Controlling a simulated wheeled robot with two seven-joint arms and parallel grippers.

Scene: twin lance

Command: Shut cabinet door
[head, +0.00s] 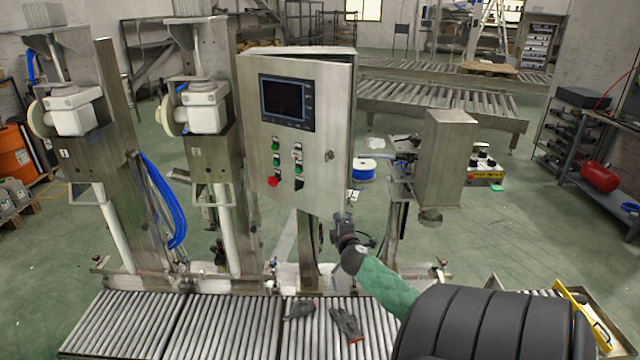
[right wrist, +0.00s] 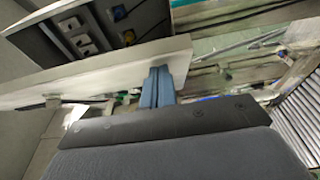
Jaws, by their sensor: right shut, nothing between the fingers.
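The metal cabinet door (head: 305,165) carries a dark screen and several colored buttons, with a lock near its right edge. It stands slightly ajar, its right side swung out from the cabinet body (head: 354,110). My right gripper (head: 343,218) is at the door's lower right corner, shut and empty. In the right wrist view, the blue-grey fingertips (right wrist: 158,85) are together beside the pale door edge (right wrist: 100,72); whether they touch it I cannot tell. My left gripper is out of view.
A roller conveyor (head: 225,325) runs along the front, with dark gloves (head: 345,323) on it. A metal box on a post (head: 447,160) stands right of the cabinet. Machine columns (head: 205,110) stand to its left. A blue spool (head: 364,169) lies behind.

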